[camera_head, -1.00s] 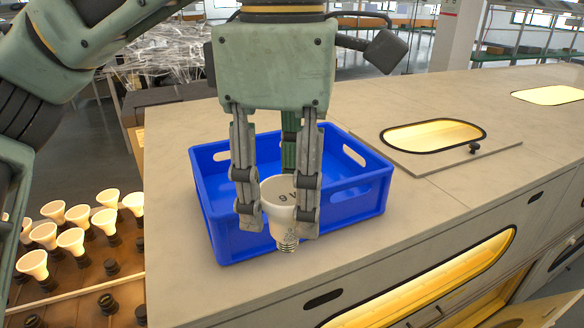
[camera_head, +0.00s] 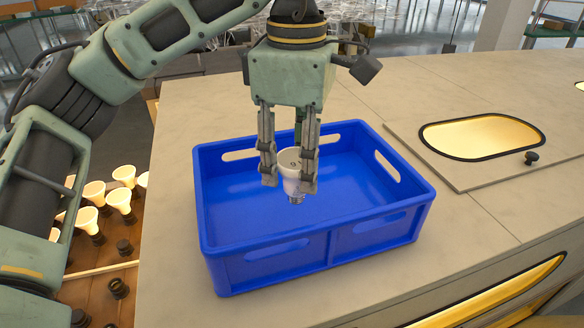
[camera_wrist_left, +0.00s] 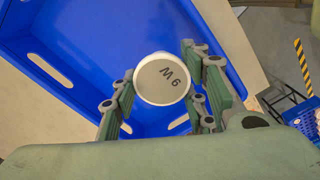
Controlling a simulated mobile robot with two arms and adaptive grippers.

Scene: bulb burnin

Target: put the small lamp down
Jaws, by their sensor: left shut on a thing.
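The small lamp (camera_head: 291,172) is white with a metal screw base pointing down and a grey face marked "9 W" pointing up. My left gripper (camera_head: 287,178) is shut on it and holds it over the inside of the blue crate (camera_head: 270,262). The left wrist view shows the lamp (camera_wrist_left: 163,80) between the fingers (camera_wrist_left: 160,98), with the crate (camera_wrist_left: 85,40) below. The lamp appears above the crate floor; the exact gap is hard to tell. The crate looks empty otherwise. My right gripper is not in view.
The crate stands on a pale worktop (camera_head: 480,95). To its right is a plate with a lit oval window (camera_head: 482,137) and a black knob (camera_head: 531,158). Several white lamps (camera_head: 95,192) stand in a rack at lower left.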

